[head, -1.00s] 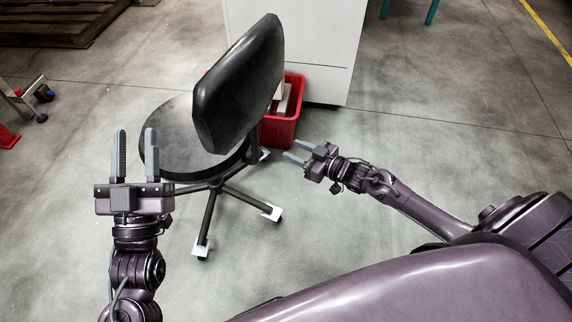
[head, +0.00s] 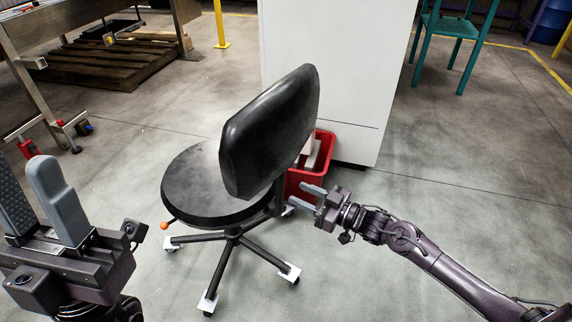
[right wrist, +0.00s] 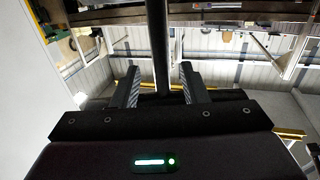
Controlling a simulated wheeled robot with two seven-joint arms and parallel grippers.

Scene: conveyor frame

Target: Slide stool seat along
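The stool is a black office chair on castors. Its round seat (head: 200,200) sits left of and below the tilted backrest (head: 270,130). My right gripper (head: 306,198) is open just right of the chair's back support, pointing left. In the right wrist view its fingers (right wrist: 160,88) are apart, with a dark upright post (right wrist: 159,45) lined up between them. I cannot tell whether the post is within the fingers' reach. My left gripper (head: 38,200) is open and empty at the lower left, in front and left of the seat.
A red bin (head: 325,150) with pale boxes stands behind the chair against a white cabinet (head: 335,70). A metal table frame (head: 25,75) and a wooden pallet (head: 110,62) are at the upper left.

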